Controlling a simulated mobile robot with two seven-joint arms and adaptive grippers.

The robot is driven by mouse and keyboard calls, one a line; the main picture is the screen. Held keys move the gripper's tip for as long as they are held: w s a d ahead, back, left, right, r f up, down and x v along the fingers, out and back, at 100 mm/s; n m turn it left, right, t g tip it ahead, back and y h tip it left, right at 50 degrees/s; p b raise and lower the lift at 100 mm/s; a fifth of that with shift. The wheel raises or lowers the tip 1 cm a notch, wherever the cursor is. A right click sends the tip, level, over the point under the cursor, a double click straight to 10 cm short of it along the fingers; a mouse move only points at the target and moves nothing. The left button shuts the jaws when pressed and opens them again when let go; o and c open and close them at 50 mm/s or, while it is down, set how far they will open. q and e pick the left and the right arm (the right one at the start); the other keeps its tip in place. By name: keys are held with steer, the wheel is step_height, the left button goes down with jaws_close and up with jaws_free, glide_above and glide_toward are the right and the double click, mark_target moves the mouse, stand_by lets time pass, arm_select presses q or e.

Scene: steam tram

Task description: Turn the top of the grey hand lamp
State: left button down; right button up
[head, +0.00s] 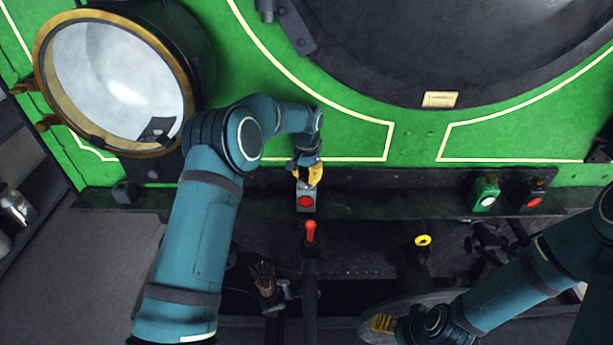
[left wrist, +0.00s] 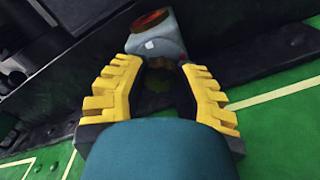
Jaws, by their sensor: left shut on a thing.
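The grey hand lamp (head: 306,201) stands on the dark ledge below the green front, its red lens facing out. My left gripper (head: 308,176) comes down on it from above, and its yellow fingers are shut on the lamp's top. In the left wrist view the two fingers (left wrist: 160,68) close in from both sides on the lamp (left wrist: 158,42), whose red lens faces away at the top of the picture. The fingers and lamp body largely hide the gripped top. My right gripper (head: 383,323) shows only as a ridged yellow part low in the head view; its opening is unclear.
A green lamp (head: 486,193) and a black lamp with a red lens (head: 532,193) stand farther right on the ledge (head: 400,190). A large brass-rimmed headlamp (head: 118,85) is at upper left. A red-topped lever (head: 310,232) and a yellow ring (head: 423,241) stand below the ledge.

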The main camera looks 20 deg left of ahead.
mark_target(307, 176)
arm_select(q)
steer(key=shift+d+m, duration=0.1)
steer(key=shift+m, duration=1.8)
steer(key=c, duration=0.6)
jaws_free()
steer(key=shift+c, duration=0.2)
step_height(307, 176, up, 12)
